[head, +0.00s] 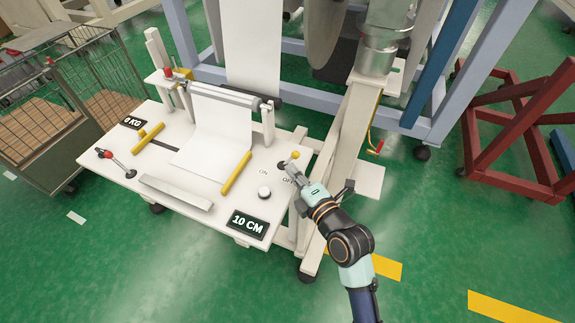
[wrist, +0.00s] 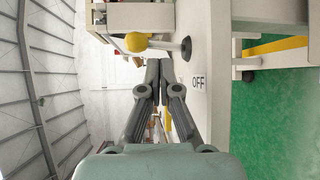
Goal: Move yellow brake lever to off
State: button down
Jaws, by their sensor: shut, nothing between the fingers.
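The yellow brake lever's ball knob (head: 295,155) stands at the right edge of the white table, on a dark round base beside the printed ON and OFF labels. In the wrist view the yellow knob (wrist: 136,41) sticks out on a thin rod from the dark base, just beyond my fingertips. My gripper (head: 291,169) is shut and empty, close to the lever on its near side; it also shows in the wrist view (wrist: 152,66). Whether the fingers touch the lever I cannot tell. In the wrist view the OFF label (wrist: 198,82) lies right of my fingers.
The white table (head: 215,205) carries a white round knob (head: 264,193), a 10 CM display (head: 248,224), a 0 KG display (head: 132,123) and a red-knobbed lever (head: 102,153). A beige post (head: 340,160) stands close right of the brake lever. Green floor is free in front.

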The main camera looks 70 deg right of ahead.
jog(key=f+v, duration=0.1)
jog(key=v, duration=0.8)
jog(key=shift+a+r, duration=0.3)
jog(key=shift+r, duration=0.15)
jog(key=w+a+y, duration=0.1)
jog(key=w+a, duration=0.1)
jog(key=w+a+t+y, duration=0.1)
jog(key=w+a, duration=0.1)
jog(key=w, duration=0.1)
jog(key=w+a+y, duration=0.1)
jog(key=w+a, duration=0.1)
jog(key=w, duration=0.1)
jog(key=shift+w+r+m+t+y, duration=0.15)
jog(key=shift+r+m+t+y, duration=0.15)
jog(key=shift+r+m+t, duration=0.1)
jog(key=w+a+r+m+y, duration=0.1)
jog(key=w+a+m+y, duration=0.1)
jog(key=a, duration=0.7)
jog(key=w+a+r+m+y, duration=0.1)
jog(key=w+a+m+y, duration=0.2)
jog(key=w+a, duration=0.3)
jog(key=w+a+r+m+g+y, duration=0.1)
jog(key=w+a+m+y, duration=0.2)
jog(key=a, duration=1)
jog(key=shift+w+a+m, duration=0.4)
jog(key=shift+w+m, duration=0.1)
jog(key=shift+m, duration=0.1)
